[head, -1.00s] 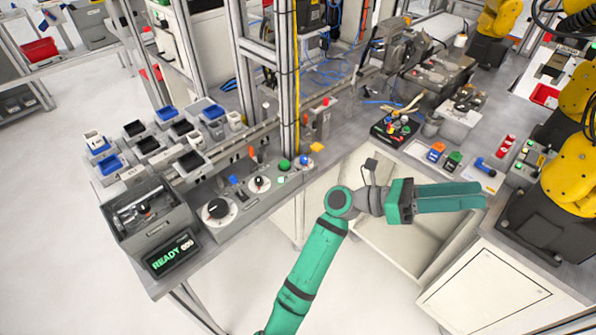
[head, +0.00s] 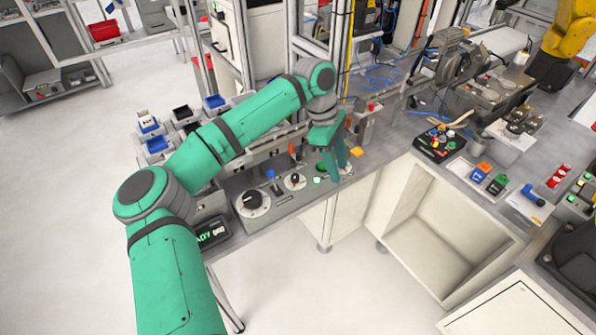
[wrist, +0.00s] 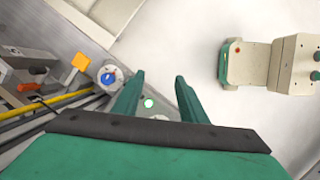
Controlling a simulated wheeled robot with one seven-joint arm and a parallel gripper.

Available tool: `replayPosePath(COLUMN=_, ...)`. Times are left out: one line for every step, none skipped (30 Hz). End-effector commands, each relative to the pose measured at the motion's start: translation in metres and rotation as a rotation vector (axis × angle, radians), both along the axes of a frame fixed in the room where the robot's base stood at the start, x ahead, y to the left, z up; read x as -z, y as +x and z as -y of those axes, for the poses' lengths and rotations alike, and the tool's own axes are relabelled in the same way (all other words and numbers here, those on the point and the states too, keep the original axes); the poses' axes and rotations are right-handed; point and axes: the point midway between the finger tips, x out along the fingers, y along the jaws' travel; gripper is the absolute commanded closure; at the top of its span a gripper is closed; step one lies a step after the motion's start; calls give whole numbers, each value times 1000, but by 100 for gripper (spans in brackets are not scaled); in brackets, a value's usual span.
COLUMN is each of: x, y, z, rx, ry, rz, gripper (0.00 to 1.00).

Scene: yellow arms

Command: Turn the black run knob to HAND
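Two black knobs on white dials sit on the grey control panel (head: 279,206) at the bench's front edge in the head view. One is a large black knob (head: 253,199); the other is a smaller black knob (head: 294,181) to its right. Their labels are too small to read, so I cannot tell which is the run knob. My gripper (head: 340,177) is to the right of both, above the panel's right end, pointing down. In the wrist view my gripper (wrist: 160,76) is open, with nothing between its fingers. Neither black knob shows clearly there.
A green button (head: 321,167) is close left of my gripper. The wrist view shows a blue knob on a white dial (wrist: 109,76) and an orange tag (wrist: 80,62). Open floor lies in front.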

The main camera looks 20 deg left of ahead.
Motion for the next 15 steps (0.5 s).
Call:
replayPosePath(x=-9, y=2, z=-29, rx=-13, ry=74, rz=6, gripper=61)
replayPosePath(x=-13, y=3, z=-44, rx=-20, ry=111, rz=6, gripper=61)
replayPosePath(x=-18, y=3, z=-62, rx=-27, ry=157, rz=6, gripper=61)
replayPosePath(x=-22, y=3, z=-73, rx=-31, ry=187, rz=6, gripper=61)
replayPosePath(x=-26, y=3, z=-83, rx=-34, ry=212, rz=5, gripper=61)
replayPosePath(x=-30, y=2, z=-95, rx=-40, ry=241, rz=3, gripper=61)
replayPosePath(x=-32, y=2, z=-102, rx=-44, ry=260, rz=2, gripper=61)
replayPosePath(x=-35, y=1, z=-108, rx=-47, ry=275, rz=2, gripper=61)
replayPosePath(x=-37, y=1, z=-113, rx=-49, ry=289, rz=0, gripper=61)
replayPosePath(x=-37, y=1, z=-116, rx=-50, ry=296, rz=-1, gripper=61)
replayPosePath(x=-37, y=1, z=-118, rx=-51, ry=300, rz=-2, gripper=61)
replayPosePath(x=-35, y=0, z=-119, rx=-50, ry=304, rz=-2, gripper=61)
replayPosePath(x=-33, y=0, z=-120, rx=-51, ry=305, rz=-2, gripper=61)
replayPosePath(x=-30, y=0, z=-120, rx=-51, ry=306, rz=-3, gripper=61)
replayPosePath(x=-25, y=0, z=-120, rx=-51, ry=305, rz=-3, gripper=61)
